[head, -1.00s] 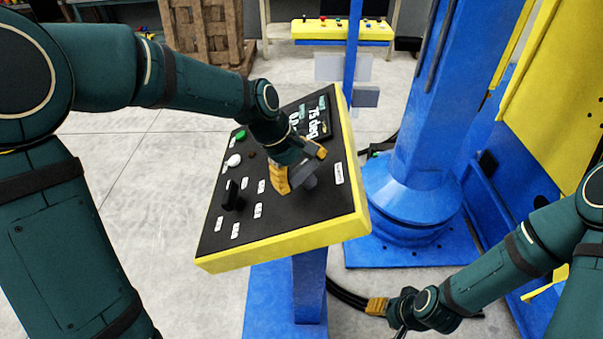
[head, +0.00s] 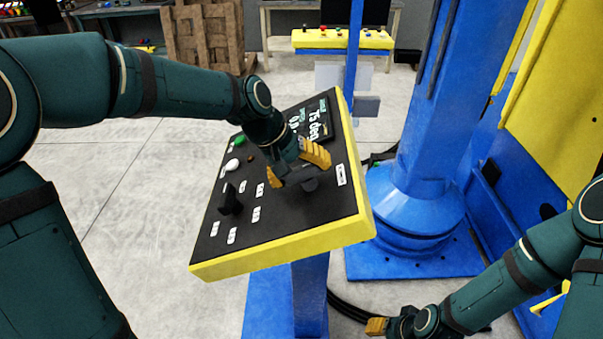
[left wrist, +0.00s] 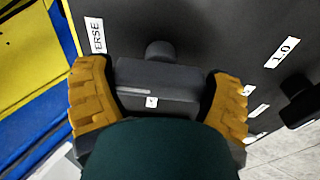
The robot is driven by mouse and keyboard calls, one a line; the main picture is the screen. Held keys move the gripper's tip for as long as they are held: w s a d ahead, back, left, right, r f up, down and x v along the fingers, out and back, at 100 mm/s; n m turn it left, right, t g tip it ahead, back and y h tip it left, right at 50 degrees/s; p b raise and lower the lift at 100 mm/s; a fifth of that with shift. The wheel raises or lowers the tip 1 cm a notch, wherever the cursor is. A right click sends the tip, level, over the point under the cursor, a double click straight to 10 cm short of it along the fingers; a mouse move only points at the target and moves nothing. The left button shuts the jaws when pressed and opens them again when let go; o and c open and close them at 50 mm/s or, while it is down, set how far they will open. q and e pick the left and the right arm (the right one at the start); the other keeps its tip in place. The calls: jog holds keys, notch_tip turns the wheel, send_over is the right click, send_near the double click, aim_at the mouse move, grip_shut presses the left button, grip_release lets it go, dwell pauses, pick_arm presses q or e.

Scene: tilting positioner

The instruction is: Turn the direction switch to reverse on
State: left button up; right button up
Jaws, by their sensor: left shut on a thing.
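The direction switch is a dark grey knob (head: 308,184) on the sloped black control panel (head: 290,215), beside a white label (head: 340,174). In the left wrist view a broad grey handle (left wrist: 155,80) lies between my yellow fingers, with a round dark stub beyond it. A label ending in "ERSE" (left wrist: 96,35) is beside the left finger. My left gripper (head: 297,164) is shut on the switch handle; it hides part of the switch in the head view. My right gripper (head: 378,326) hangs low at the bottom, away from the panel; its jaw opening is unclear.
A second black switch (head: 230,198) stands at the panel's left among several labels. Green (head: 240,138) and white (head: 233,164) buttons and a display reading 75 deg (head: 312,120) are close to my left arm. A blue column (head: 425,110) stands behind the panel.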

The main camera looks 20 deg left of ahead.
dwell(0.4)
pick_arm(q)
jog(key=o, duration=0.9)
jog(key=v, duration=1.2)
jog(key=shift+s, duration=0.1)
